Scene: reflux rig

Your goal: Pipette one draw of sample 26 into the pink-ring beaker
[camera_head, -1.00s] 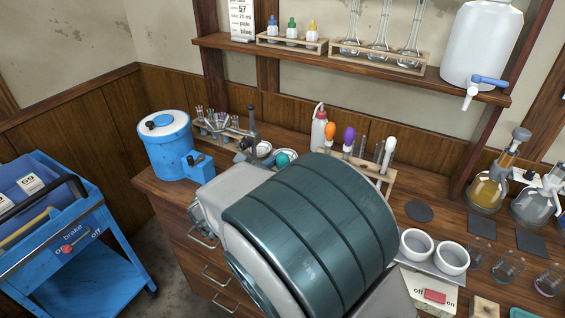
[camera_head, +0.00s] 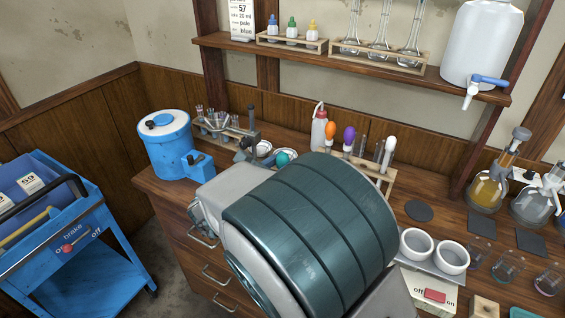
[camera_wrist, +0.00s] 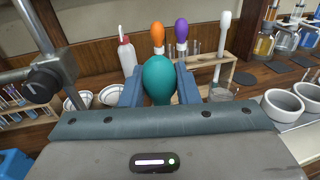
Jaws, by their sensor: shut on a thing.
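My gripper (camera_wrist: 160,78) is shut on the teal bulb (camera_wrist: 159,80) of a pipette. The bulb stands upright between the fingers; its stem is hidden in the wrist view. In the head view my arm hides most of the gripper, and the teal bulb (camera_head: 285,158) shows past it. A small glass beaker (camera_head: 548,280) with a pinkish ring stands at the far right of the bench. I cannot read a number 26 on anything in view.
A wooden rack (camera_wrist: 240,72) behind the gripper holds orange, purple and white-topped pipettes. A wash bottle (camera_head: 319,128) stands beside it. A clamp stand (camera_wrist: 50,75) is close on the left. White bowls (camera_head: 452,258) and flasks (camera_head: 487,192) stand right. A blue cart (camera_head: 75,255) is left.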

